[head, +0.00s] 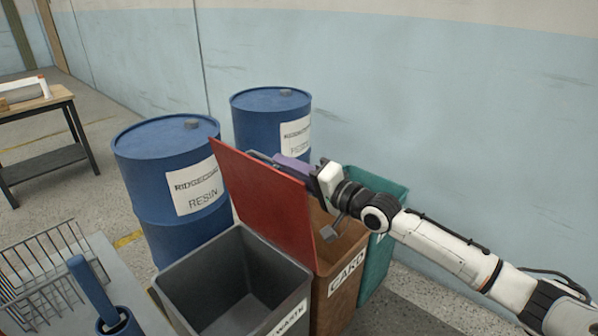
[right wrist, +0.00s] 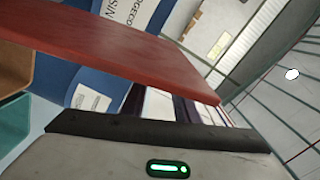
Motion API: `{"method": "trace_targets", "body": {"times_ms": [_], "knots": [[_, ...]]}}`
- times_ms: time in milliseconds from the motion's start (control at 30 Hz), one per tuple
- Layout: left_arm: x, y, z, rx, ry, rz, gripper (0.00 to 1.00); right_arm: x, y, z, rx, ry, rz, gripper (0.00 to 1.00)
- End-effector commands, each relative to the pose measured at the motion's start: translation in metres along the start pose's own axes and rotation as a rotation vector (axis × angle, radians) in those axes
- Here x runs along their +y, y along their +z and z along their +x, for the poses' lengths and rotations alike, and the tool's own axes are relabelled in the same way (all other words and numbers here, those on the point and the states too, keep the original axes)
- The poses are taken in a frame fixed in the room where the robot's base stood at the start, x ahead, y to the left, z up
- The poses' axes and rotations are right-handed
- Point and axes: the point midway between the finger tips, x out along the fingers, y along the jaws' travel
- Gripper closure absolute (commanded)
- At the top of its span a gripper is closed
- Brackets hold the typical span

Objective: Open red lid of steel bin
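The steel bin (head: 235,285) is a grey open-topped box with a label reading "WASTE" on its front. Its red lid (head: 262,192) stands raised and tilted along the bin's right side, and the bin's inside shows. In the right wrist view the lid (right wrist: 110,50) spans the upper middle, close to the gripper. My right gripper (head: 283,164) is at the lid's far right side, near its upper edge, with its fingers partly hidden behind the lid. Its fingers also show in the right wrist view (right wrist: 175,106), partly covered by the lid. Their gap is unclear. My left gripper is out of view.
A brown bin (head: 340,278) labelled "CARD" and a green bin (head: 378,262) stand right of the steel bin. Two blue drums (head: 165,150) (head: 262,105) stand behind. A wire basket (head: 40,265) and a blue container (head: 120,322) are at the lower left.

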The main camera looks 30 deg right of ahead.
Motion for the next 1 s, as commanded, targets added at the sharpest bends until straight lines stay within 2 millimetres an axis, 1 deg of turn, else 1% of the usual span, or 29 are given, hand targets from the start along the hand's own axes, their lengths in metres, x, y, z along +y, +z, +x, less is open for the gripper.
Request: {"method": "trace_targets", "body": {"times_ms": [33,100,200,333,900,1000], "knots": [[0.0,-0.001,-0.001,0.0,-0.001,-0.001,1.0,0.001,0.001,-0.009,-0.002,0.003,0.0,0.72],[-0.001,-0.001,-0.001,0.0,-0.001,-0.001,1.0,0.001,0.001,-0.018,-0.002,0.003,-0.001,0.72],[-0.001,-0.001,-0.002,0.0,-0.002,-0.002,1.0,0.001,0.0,-0.028,-0.001,0.002,0.0,0.72],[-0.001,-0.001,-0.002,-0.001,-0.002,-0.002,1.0,0.0,0.0,-0.036,-0.001,0.0,-0.001,0.72],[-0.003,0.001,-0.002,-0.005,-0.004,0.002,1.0,0.0,0.0,-0.038,0.0,-0.001,-0.001,0.72],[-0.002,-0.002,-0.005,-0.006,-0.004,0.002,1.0,-0.005,-0.002,-0.038,0.0,-0.001,-0.001,0.72]]}}
